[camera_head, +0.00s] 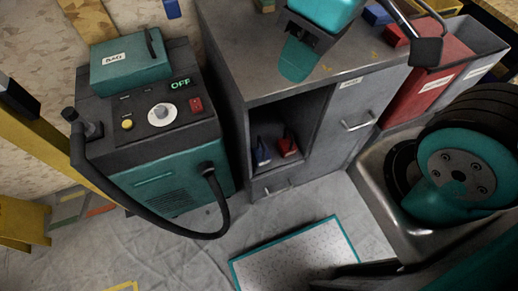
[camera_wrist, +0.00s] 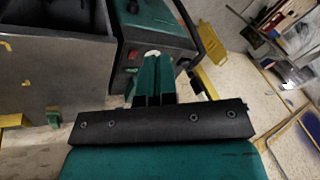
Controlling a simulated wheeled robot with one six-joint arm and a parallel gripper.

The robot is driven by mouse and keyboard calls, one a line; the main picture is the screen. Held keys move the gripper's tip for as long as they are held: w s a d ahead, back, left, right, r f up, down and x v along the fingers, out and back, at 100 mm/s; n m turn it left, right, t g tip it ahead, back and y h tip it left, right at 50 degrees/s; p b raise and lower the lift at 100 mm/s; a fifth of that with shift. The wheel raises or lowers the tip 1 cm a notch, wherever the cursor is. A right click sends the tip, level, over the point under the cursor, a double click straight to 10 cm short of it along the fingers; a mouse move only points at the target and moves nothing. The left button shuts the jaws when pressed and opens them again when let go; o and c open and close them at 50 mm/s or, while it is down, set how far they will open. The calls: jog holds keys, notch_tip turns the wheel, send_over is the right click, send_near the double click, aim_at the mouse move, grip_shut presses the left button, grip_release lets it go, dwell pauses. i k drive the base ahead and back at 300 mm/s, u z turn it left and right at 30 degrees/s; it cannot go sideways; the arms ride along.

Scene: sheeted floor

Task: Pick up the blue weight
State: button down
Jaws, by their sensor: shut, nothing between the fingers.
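A small dark blue object (camera_head: 262,153), which looks like the blue weight, stands in the open compartment of the grey cabinet in the head view. A similar red one (camera_head: 287,146) stands right beside it. My gripper (camera_head: 294,72) is in front of the cabinet top in the head view, above the compartment in the picture. Its teal fingers also show in the wrist view (camera_wrist: 153,62), pressed together and empty. The blue weight is not visible in the wrist view.
The cabinet top (camera_head: 237,58) overhangs the compartment. A teal and black machine (camera_head: 150,110) with a hose stands left. A red bin (camera_head: 440,66) stands right of the cabinet. A teal-edged white panel (camera_head: 298,262) lies on the sheeted floor. A blue block (camera_head: 377,14) sits on the cabinet's right.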

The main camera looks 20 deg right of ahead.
aim_at(261, 156)
jog(key=u, duration=0.2)
jog(key=k, duration=0.95)
jog(key=u, duration=0.35)
